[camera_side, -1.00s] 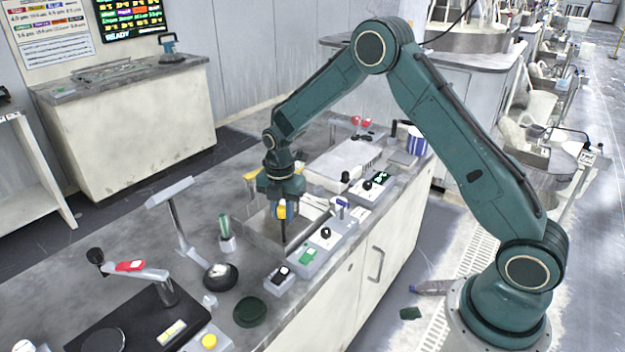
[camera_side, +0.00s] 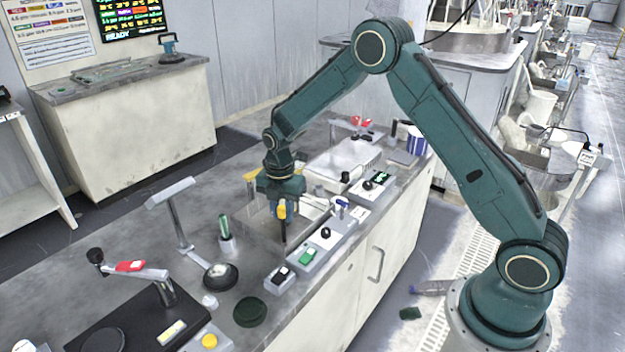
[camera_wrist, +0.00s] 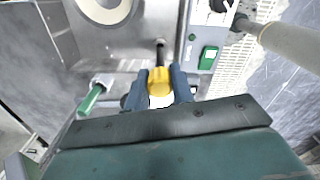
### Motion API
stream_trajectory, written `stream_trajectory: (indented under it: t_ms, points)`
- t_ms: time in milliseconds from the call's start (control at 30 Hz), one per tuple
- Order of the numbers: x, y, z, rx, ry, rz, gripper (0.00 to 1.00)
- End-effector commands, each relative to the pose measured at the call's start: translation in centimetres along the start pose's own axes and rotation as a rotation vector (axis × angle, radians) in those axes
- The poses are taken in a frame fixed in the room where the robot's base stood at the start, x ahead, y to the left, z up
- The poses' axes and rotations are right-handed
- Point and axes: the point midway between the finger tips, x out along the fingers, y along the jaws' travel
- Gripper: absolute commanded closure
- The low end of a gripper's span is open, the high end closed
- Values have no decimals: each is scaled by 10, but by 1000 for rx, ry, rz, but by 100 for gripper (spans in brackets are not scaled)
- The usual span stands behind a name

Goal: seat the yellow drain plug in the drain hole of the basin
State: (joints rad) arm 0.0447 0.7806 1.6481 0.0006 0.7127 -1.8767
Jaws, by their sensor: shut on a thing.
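The yellow drain plug (camera_wrist: 160,86) is held between the two dark blue fingers of my gripper (camera_wrist: 161,92) in the wrist view. In the side view, my gripper (camera_side: 282,211) points down over the grey metal basin (camera_side: 258,232), and the yellow plug (camera_side: 281,209) shows at its fingers. The basin's metal surface (camera_wrist: 125,48) lies beyond the plug in the wrist view. A pale ring (camera_wrist: 105,8) is cut off at the top of that view; I cannot tell whether it marks the drain hole. The hole is not clearly visible in the side view.
A green-handled tool (camera_side: 225,228) stands upright left of the basin. A control box with a green switch (camera_side: 307,256) stands on its right, towards the bench's front edge.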

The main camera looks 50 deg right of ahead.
Motion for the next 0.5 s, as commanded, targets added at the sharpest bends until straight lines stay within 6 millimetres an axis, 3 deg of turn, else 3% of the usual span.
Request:
stream_trajectory:
  t_ms: [500]
  points:
    - [4, 0, 0, 0, 0, -1, 100]
